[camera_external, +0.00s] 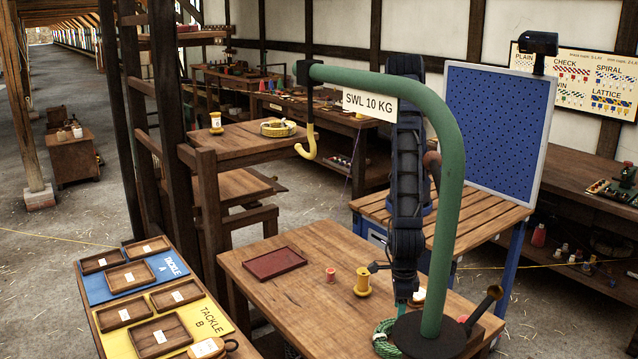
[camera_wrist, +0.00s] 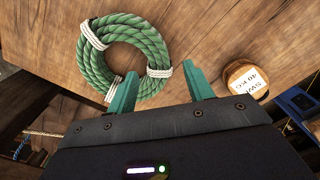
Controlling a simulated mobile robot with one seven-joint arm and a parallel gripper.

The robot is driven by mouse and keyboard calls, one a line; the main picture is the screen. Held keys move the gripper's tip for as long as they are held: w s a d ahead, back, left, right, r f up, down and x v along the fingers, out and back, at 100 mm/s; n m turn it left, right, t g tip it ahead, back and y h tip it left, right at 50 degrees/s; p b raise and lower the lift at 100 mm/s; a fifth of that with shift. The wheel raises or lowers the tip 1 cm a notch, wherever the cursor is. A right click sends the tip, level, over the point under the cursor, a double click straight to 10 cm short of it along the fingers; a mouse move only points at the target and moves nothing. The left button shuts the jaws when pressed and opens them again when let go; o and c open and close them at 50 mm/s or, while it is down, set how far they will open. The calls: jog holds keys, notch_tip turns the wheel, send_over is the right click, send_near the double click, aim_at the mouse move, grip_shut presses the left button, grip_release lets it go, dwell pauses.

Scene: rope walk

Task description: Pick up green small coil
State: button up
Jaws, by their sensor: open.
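The green small coil (camera_wrist: 92,66) is a ring of green rope with white bindings, lying flat on the wooden table in the wrist view. In the external view the coil (camera_external: 384,340) lies near the table's front edge, partly hidden by the dark base of a green post. My gripper (camera_wrist: 161,85) is open and empty, with two teal fingers. In the wrist view the left finger overlaps the coil's lower right part, and the right finger is off to the coil's right. I cannot tell whether they touch. In the external view my arm comes down just behind the coil.
A green curved post (camera_external: 450,200) with a hook (camera_external: 308,145) rises close to my arm. A yellow spool (camera_external: 362,284), a red spool (camera_external: 330,274) and a red tray (camera_external: 274,263) are on the table.

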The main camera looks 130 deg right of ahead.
jog(key=shift+w+f, duration=0.15)
jog(key=shift+f, duration=2.65)
grip_shut()
